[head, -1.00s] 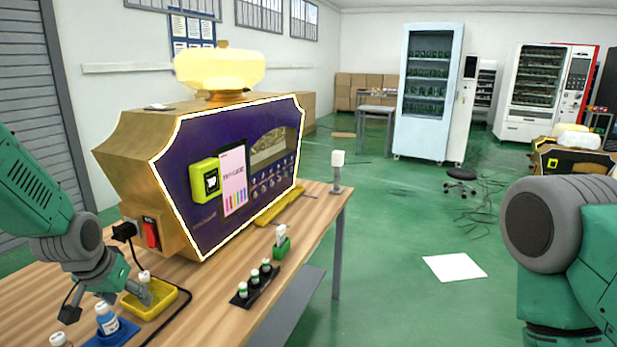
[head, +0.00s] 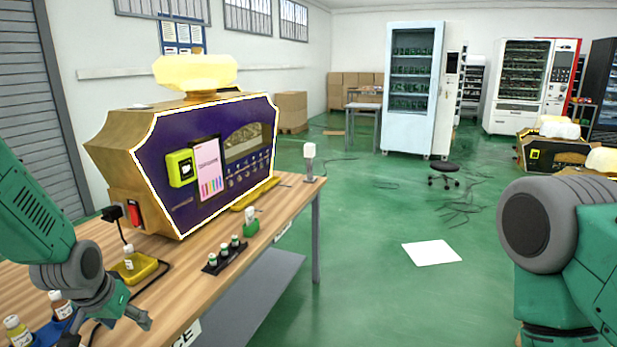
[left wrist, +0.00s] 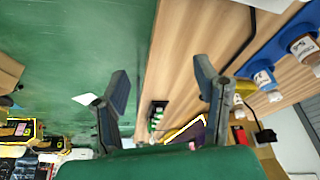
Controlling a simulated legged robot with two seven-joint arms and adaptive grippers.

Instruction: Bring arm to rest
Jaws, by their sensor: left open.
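My left gripper (head: 140,318) is at the lower left of the head view, by the front edge of the wooden table (head: 275,212). In the left wrist view its two fingers (left wrist: 165,92) stand wide apart with nothing between them. Of my right arm, only a green and grey part shows at the right of the head view; its gripper is out of the picture. The purple and gold perfume machine (head: 205,205) stands on the table beyond my left gripper.
A yellow tray (head: 140,272) with a small bottle is behind my left gripper. Bottles in a blue holder (head: 62,325) stand left of it. A black rack (head: 223,258) of small vials lies near the table's front edge. Green floor is open right of the table.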

